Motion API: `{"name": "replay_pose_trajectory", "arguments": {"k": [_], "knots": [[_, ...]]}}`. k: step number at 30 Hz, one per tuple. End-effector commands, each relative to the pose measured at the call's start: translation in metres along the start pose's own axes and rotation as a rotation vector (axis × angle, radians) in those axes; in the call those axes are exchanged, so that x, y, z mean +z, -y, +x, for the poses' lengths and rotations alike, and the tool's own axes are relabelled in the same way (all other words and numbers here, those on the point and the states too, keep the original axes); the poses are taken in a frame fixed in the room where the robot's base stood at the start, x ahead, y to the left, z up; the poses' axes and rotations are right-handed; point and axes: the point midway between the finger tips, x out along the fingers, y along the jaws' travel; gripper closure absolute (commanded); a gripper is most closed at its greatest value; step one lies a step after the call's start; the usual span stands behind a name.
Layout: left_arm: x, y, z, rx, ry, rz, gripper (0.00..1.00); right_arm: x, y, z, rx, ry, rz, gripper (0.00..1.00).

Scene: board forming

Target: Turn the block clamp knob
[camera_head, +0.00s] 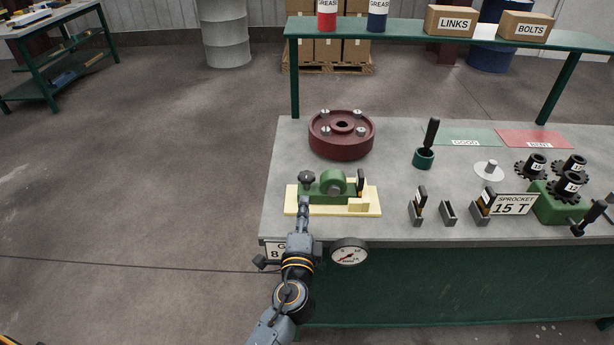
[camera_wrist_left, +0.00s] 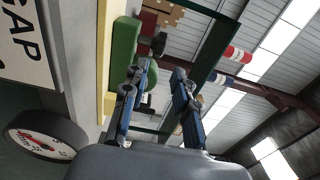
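The block clamp is a green block (camera_head: 334,187) with a round boss, on a cream base plate (camera_head: 367,208) near the table's front edge. Its dark lobed knob (camera_head: 306,177) stands at the left end. My left gripper (camera_head: 304,203) is just in front of the knob, at the plate's front edge. In the left wrist view, the left gripper (camera_wrist_left: 160,72) has its two fingers apart with nothing between them. The green block (camera_wrist_left: 125,45) and a dark knob (camera_wrist_left: 158,43) show beyond the fingertips. Contact with the knob is not visible. My right gripper is in neither view.
A dark red flanged wheel (camera_head: 340,143) with bolts sits behind the clamp. A pressure gauge (camera_head: 349,251) hangs at the table's front edge, right of my left arm. Small grey holders (camera_head: 448,212) and a green sprocket stand (camera_head: 556,205) are to the right.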

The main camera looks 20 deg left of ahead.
Motion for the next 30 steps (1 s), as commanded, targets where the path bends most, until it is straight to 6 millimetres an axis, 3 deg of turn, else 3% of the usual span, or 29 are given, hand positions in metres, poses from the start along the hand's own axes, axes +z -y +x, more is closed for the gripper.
{"name": "replay_pose_trajectory", "arguments": {"k": [9,15,21,30], "knots": [[0.001,0.003,0.069,-0.001,0.002,-0.001,0.72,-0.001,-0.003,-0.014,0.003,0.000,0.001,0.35],[0.001,0.001,0.103,0.000,0.002,-0.001,0.72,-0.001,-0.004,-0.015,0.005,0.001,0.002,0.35],[0.001,0.000,0.118,0.001,0.002,-0.002,0.72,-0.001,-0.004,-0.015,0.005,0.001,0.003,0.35],[0.001,0.000,0.120,0.001,0.002,-0.004,0.72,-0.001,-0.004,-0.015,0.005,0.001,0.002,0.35]]}}
